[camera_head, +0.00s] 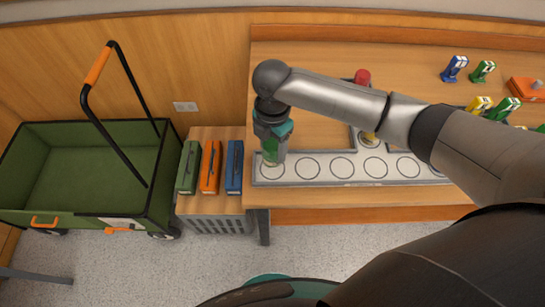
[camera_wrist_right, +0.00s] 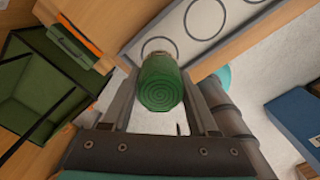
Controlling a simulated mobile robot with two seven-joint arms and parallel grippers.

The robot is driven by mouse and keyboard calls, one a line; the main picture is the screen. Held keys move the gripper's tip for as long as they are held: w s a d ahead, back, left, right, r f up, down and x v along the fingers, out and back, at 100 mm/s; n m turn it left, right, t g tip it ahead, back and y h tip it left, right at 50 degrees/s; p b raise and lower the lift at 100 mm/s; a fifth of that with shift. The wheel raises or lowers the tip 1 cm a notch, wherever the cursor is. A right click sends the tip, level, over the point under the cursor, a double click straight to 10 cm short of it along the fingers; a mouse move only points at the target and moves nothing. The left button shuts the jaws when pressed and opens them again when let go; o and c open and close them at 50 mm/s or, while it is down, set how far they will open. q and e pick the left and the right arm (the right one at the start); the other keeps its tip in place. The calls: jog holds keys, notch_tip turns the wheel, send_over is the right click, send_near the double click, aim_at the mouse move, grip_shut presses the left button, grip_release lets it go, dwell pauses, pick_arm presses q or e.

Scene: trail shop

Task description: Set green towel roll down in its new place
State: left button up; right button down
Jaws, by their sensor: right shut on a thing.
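The green towel roll (camera_head: 270,157) is upright at the left end of a pale board (camera_head: 330,182) with a row of printed circles. My right gripper (camera_head: 272,143) points down and is shut on the roll from above. In the right wrist view, the roll (camera_wrist_right: 160,84) shows its spiral end between the two fingers of the gripper (camera_wrist_right: 161,92). A circle on the board (camera_wrist_right: 215,45) shows partly behind the roll. I cannot tell whether the roll touches the board. My left gripper is not in view.
Several circles right of the roll are empty. A yellow item (camera_head: 370,137) and a red item (camera_head: 362,77) stand near my right arm. Green, orange and blue cases (camera_head: 210,168) stand on a crate at left, beside a green cart (camera_head: 85,170). Small boxes (camera_head: 454,68) stand at right.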

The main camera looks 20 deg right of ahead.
aim_at(272, 158)
jog(key=shift+f+b, duration=0.5)
jog(key=shift+f, duration=1.75)
jog(key=shift+f, duration=0.15)
jog(key=shift+c, duration=0.8)
grip_release()
notch_tip(272, 158, up, 12)
jog(key=p, duration=0.2)
jog(key=shift+r+p, duration=0.2)
jog(key=shift+p, duration=0.1)
